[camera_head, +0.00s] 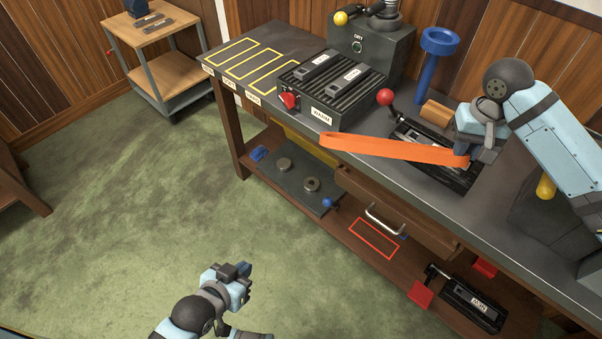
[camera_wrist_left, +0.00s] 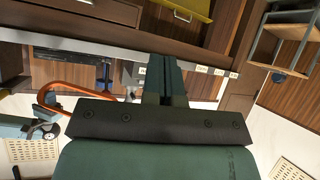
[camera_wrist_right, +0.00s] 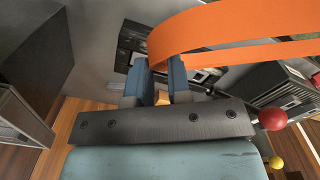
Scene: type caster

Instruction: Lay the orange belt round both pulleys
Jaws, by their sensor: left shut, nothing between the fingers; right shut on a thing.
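The orange belt (camera_head: 395,148) is a long narrow loop. My right gripper (camera_head: 464,155) is shut on its right end above the bench. The belt stretches left from there, its free end near the bench's front edge. It fills the top of the right wrist view (camera_wrist_right: 225,30), at the fingers (camera_wrist_right: 158,85), and shows small in the left wrist view (camera_wrist_left: 75,88). My left gripper (camera_head: 238,276) is shut and empty over the floor, away from the bench.
On the bench (camera_head: 262,42) stand a ribbed black unit (camera_head: 335,85) with a red knob, a grey box (camera_head: 365,50), a blue stand (camera_head: 430,70) and a red-knobbed lever (camera_head: 386,98). A drawer (camera_head: 395,215) is below. A clamp-like device (camera_head: 475,305) lies on the lower shelf.

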